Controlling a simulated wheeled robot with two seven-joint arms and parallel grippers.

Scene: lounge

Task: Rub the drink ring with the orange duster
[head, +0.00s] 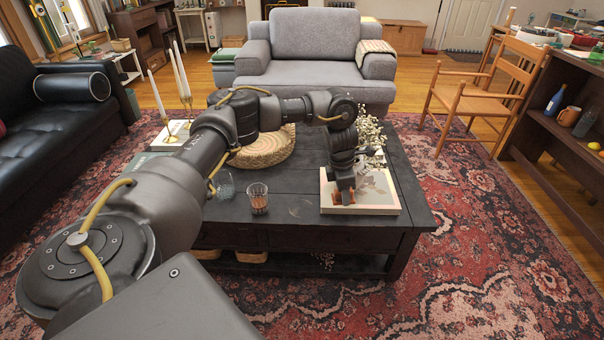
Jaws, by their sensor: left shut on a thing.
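My left gripper (343,188) points down over the light book (382,209) at the right end of the dark coffee table. It is shut on the orange duster (338,197), of which only small orange-brown bits show under the fingers. I cannot tell whether the duster touches the book. A faint mark that looks like the drink ring (295,211) is on the bare table top, left of the book and right of a glass. My right gripper is not in view.
On the coffee table (270,228) stand a glass with reddish contents (258,199), a clear glass (223,184), a round woven piece (262,150), white flowers (371,134) and candles (179,72). A grey armchair (315,45) stands behind. Bare table lies between glass and book.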

